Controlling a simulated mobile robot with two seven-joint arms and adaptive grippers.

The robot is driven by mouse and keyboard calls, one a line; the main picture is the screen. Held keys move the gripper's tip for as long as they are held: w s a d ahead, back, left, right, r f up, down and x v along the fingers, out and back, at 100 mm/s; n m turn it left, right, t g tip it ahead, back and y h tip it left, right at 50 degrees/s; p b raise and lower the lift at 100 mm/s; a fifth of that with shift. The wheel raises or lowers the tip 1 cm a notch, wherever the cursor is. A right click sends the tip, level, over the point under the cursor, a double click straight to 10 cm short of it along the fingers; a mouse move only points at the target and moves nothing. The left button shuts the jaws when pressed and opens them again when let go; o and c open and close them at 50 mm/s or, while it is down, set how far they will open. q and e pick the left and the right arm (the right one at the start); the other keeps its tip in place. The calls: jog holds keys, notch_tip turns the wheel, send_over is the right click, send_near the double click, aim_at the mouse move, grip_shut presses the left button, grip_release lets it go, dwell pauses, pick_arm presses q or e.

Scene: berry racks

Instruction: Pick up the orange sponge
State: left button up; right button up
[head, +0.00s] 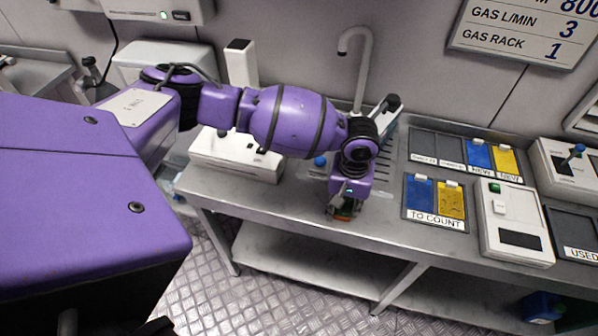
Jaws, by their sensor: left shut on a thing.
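My left gripper (343,212) points down at the front part of the steel bench, left of the tray labelled "TO COUNT". It is shut on an orange thing (345,215), most likely the orange sponge. Only a small orange sliver shows at the fingertips, and the fingers and wrist hide the rest. I cannot tell whether it touches the bench top. My right gripper is not in view.
The steel bench (285,200) has a tap (357,60) behind my arm. A "TO COUNT" tray (435,219) with blue and yellow parts, a white device (515,222) and a "USED" tray (575,235) stand to the right. Bare bench lies left of the gripper.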

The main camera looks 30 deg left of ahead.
aim_at(345, 206)
pick_arm(q)
jog(key=shift+w+r, duration=0.1)
jog(key=shift+r, duration=0.4)
notch_tip(345, 206, up, 2)
jog(key=shift+r, duration=0.2)
jog(key=s+d+r+p, duration=0.2)
jog(key=s+d+r, duration=0.2)
jog(key=s+r, duration=0.5)
jog(key=s, duration=0.4)
jog(key=shift+s+r+p, duration=0.3)
jog(key=shift+r+p, duration=0.05)
jog(key=shift+p, duration=0.05)
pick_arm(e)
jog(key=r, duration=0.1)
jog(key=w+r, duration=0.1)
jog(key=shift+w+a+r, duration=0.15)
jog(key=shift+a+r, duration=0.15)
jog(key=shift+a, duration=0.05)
pick_arm(q)
jog(key=shift+o, duration=0.5)
